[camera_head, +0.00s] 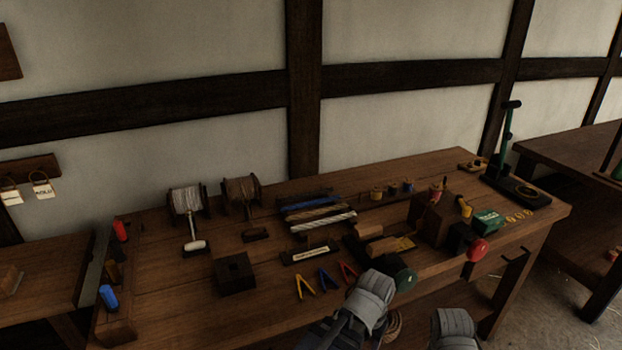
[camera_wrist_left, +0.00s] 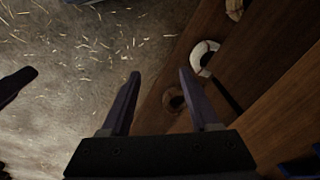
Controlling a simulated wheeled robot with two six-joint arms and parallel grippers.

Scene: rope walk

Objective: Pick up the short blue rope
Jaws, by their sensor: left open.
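A dark blue rope (camera_head: 305,198) lies at the back of a row of short ropes on the bench, behind a brown and a pale one. I cannot judge its length against other blue ropes. My left arm reaches over the front edge of the bench in the head view, and its jaws are hidden there. In the left wrist view my left gripper (camera_wrist_left: 160,73) is open and empty, over the floor beside the wooden bench. The blue rope does not show in that view. My right arm shows at the bottom of the head view, with its jaws out of sight.
The bench (camera_head: 170,285) carries two spools (camera_head: 186,203), a dark block (camera_head: 236,273), coloured pliers-like tools (camera_head: 304,286), and a wooden box (camera_head: 428,218). A pale ring (camera_wrist_left: 204,56) shows by the wood in the wrist view.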

